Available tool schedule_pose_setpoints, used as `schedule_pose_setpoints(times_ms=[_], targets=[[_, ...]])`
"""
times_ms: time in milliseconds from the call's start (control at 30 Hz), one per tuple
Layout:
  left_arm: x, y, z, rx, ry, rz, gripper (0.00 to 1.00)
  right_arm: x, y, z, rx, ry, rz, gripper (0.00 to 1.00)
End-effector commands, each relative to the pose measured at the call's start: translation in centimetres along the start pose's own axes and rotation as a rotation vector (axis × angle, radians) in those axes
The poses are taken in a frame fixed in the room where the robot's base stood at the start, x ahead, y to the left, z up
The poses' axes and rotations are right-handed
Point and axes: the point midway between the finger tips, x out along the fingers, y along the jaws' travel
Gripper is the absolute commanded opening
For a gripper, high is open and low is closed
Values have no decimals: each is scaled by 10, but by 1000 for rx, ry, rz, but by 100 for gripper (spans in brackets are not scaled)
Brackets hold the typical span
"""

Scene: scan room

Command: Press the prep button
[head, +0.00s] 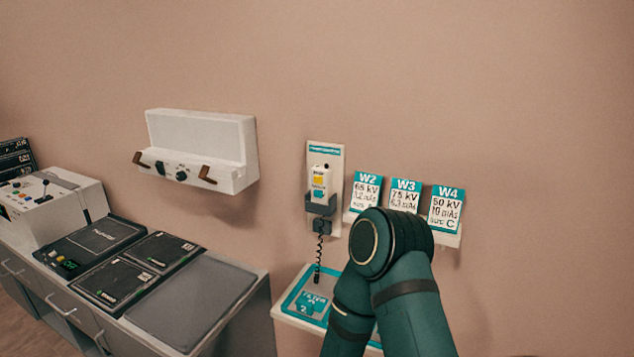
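A green arm of mine rises from the bottom, right of the switch, and bends at a rounded joint. Neither of my grippers is in view.
A teal-edged tray (289,304) is below the switch. A white wall unit (205,140), a control console (50,205) and dark panels (118,285) are left.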

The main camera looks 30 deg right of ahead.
Motion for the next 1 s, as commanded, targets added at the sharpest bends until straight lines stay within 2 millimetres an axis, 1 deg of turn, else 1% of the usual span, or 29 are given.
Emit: schedule_pose_setpoints(times_ms=[33,67,100,167,200,233,1000], targets=[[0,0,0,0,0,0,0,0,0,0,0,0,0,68],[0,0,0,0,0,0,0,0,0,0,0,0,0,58],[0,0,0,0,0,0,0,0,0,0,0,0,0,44],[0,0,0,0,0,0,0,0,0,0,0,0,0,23],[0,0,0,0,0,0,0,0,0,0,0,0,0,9],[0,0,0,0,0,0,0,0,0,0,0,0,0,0],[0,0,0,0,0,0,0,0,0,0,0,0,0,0]])
